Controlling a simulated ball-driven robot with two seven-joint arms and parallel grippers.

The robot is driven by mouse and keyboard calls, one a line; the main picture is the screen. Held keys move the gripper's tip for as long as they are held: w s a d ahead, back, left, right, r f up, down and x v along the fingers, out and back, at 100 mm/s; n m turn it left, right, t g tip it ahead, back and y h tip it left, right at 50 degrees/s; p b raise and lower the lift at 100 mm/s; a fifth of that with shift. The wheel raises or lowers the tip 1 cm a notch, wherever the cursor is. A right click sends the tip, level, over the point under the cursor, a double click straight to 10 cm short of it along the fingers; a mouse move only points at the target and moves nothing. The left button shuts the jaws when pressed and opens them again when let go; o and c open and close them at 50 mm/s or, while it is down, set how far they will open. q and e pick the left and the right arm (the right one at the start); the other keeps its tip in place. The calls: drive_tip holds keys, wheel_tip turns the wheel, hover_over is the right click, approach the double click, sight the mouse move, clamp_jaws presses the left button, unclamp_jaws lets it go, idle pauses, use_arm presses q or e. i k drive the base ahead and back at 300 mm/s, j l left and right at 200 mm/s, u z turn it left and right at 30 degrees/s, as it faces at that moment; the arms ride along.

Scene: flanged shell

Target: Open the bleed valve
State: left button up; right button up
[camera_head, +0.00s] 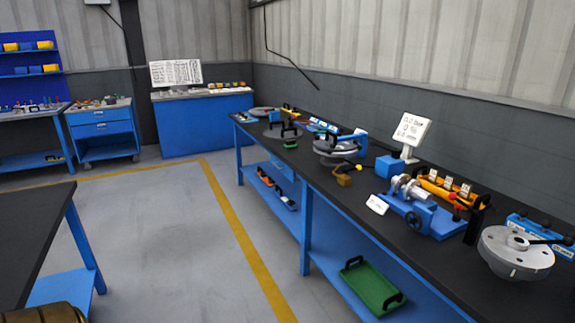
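I cannot tell for sure which part is the bleed valve. A grey round flanged shell (335,149) stands on the long dark-topped bench (300,165) at the right. A small brass-coloured block (343,181) sits at its front edge, with a small yellow and black part (352,167) just above it. A grey flanged disc (515,252) with a black lever lies at the near right. Neither of my grippers is in view.
A white display (411,129) stands on the bench beside a blue box (389,167). A green tray (371,287) is on the lower shelf. Another dark table (32,232) stands at the left. The grey floor between them, with its yellow line (240,235), is clear.

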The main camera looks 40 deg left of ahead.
sight(358, 168)
drive_tip(key=u, duration=0.9)
drive_tip(key=i+j+z, duration=0.45)
drive_tip(key=i+j, duration=2.2)
